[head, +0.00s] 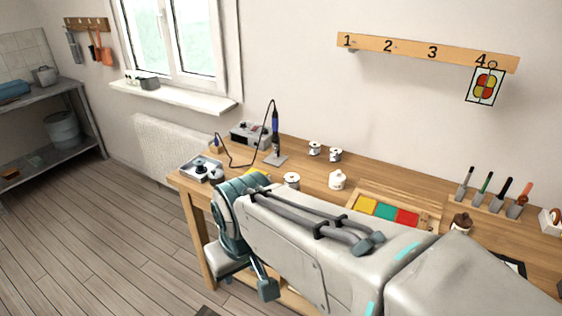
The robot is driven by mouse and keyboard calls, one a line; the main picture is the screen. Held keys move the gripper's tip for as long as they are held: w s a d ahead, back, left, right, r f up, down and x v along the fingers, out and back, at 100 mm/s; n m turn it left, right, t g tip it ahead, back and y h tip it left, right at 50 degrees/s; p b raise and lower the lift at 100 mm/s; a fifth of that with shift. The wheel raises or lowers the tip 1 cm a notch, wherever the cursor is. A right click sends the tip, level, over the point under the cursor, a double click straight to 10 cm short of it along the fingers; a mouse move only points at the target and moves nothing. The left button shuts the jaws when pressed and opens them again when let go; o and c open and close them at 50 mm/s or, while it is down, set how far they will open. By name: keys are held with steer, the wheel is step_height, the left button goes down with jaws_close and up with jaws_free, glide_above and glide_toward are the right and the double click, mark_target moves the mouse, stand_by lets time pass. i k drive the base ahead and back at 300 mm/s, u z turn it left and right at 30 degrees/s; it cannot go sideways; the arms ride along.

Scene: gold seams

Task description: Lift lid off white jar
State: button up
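The small white jar (337,181) stands upright on the wooden workbench (305,166), near its middle. Its white lid with a small knob sits on top. My large grey and teal arm crosses the foreground from the lower right and hides the front of the bench. My gripper cannot be made out; it is out of frame or hidden behind the arm. Nothing visible of mine touches the jar.
Right of the jar is a tray (434,212) with yellow, green and red panels. Beyond it are a brown jar (462,223) and a tool rack (492,205). A numbered rail (410,49) hangs above.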

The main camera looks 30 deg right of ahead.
mark_target(337, 177)
steer(key=i, duration=0.65)
steer(key=z, duration=0.85)
steer(key=i, duration=0.55)
steer(key=z, duration=0.7)
